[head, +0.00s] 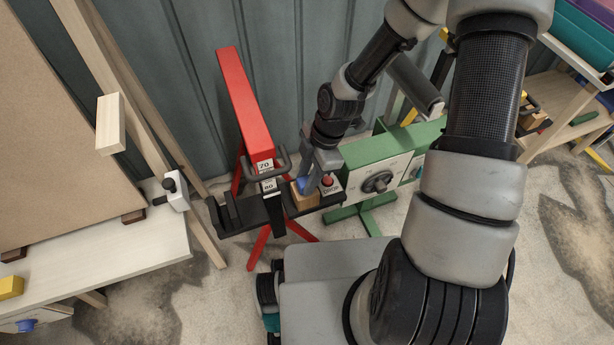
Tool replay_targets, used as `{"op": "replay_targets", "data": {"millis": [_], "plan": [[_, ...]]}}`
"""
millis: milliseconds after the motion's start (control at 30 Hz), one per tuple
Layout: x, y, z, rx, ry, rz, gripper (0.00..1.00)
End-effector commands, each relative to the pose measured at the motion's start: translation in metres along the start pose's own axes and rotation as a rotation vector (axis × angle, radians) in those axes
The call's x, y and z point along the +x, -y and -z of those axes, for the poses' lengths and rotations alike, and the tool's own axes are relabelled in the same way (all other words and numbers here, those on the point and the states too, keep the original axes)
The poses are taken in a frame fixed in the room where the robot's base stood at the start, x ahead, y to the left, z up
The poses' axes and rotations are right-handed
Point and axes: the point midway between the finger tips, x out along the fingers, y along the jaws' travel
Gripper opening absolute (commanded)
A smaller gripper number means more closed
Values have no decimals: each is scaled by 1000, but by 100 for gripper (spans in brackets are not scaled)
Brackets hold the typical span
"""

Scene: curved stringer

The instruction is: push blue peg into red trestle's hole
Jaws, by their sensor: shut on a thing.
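The red trestle (245,105) stands left of centre against the wall, a long red beam on splayed red legs, with a white label reading 70 at its near end. I cannot make out its hole. My gripper (308,186) points down just right of the trestle's near end. It is shut on the small blue peg (302,184), which is mostly hidden by the fingers. The peg is at or just above a small wooden block (304,199); I cannot tell whether they touch. The peg is apart from the red beam.
A red stop button (328,181) is close right of my gripper, before a green stand (355,155). A pale bench (120,245) fills the left.

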Motion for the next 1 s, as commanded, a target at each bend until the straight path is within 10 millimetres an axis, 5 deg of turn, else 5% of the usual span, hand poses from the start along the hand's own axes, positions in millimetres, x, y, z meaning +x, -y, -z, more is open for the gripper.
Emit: {"op": "replay_targets", "data": {"millis": [33,67,200,567,1000], "plan": [[2,0,-1,0,0,0,6],[2,0,0,0,0,0,29],[1,0,0,0,0,0,49],[-6,0,0,1,0,-1,49],[-103,-1,0,3,2,-5,49]]}}
